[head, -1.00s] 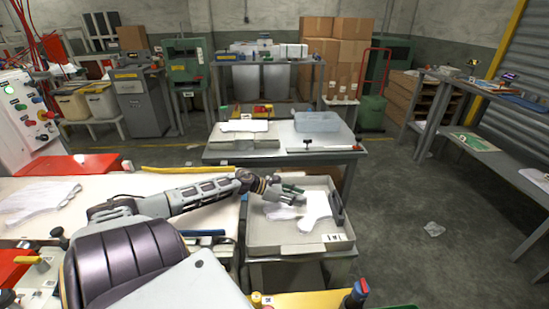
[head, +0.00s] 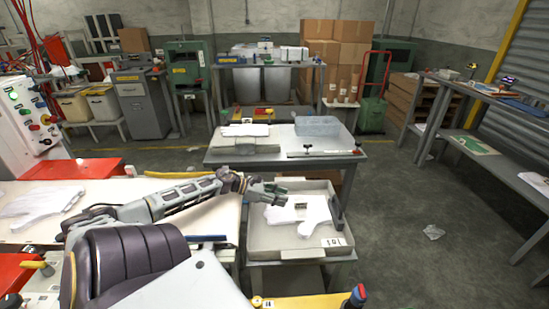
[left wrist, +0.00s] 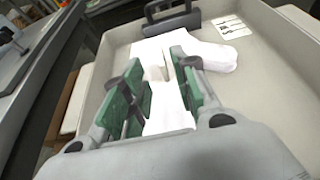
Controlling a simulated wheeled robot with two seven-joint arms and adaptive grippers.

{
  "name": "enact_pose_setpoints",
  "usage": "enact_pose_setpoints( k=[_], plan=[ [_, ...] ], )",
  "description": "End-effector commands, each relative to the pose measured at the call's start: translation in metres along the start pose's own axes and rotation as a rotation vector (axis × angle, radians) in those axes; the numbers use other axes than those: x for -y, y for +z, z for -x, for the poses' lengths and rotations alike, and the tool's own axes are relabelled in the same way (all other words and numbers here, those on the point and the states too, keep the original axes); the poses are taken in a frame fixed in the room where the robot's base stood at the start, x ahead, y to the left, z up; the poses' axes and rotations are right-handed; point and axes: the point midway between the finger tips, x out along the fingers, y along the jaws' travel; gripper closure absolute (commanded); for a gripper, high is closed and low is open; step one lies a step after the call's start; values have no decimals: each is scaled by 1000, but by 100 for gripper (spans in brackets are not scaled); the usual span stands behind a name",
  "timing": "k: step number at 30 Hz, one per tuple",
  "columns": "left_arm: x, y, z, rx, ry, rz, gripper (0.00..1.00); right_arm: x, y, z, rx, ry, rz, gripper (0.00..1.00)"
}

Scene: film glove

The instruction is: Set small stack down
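My left gripper (head: 272,190) is over the left part of a shallow grey tray (head: 265,236). Its green-padded fingers stand apart in the left wrist view (left wrist: 158,88). A small white stack of glove-shaped film (head: 312,213) lies flat in the tray, to the right of and below the fingers. In the left wrist view the white film (left wrist: 210,56) shows beyond and between the fingers; the fingers hide part of it. A small dark mark shows on the stack in the head view. My right gripper is out of view.
Another white glove-shaped sheet (head: 38,200) lies on the left table. Behind, a grey table (head: 275,155) holds a clear bin (head: 318,125).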

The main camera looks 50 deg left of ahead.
Motion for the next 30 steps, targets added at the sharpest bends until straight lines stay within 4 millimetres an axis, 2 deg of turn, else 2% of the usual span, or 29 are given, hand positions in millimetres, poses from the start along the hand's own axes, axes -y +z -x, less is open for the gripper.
enact_pose_setpoints(
  k=[9, 30],
  plan=[
    [0, 0, 20, 0, -1, 0, 71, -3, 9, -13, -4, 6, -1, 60],
    [0, 0, 22, 0, 0, -1, 71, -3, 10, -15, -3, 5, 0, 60]
  ],
)
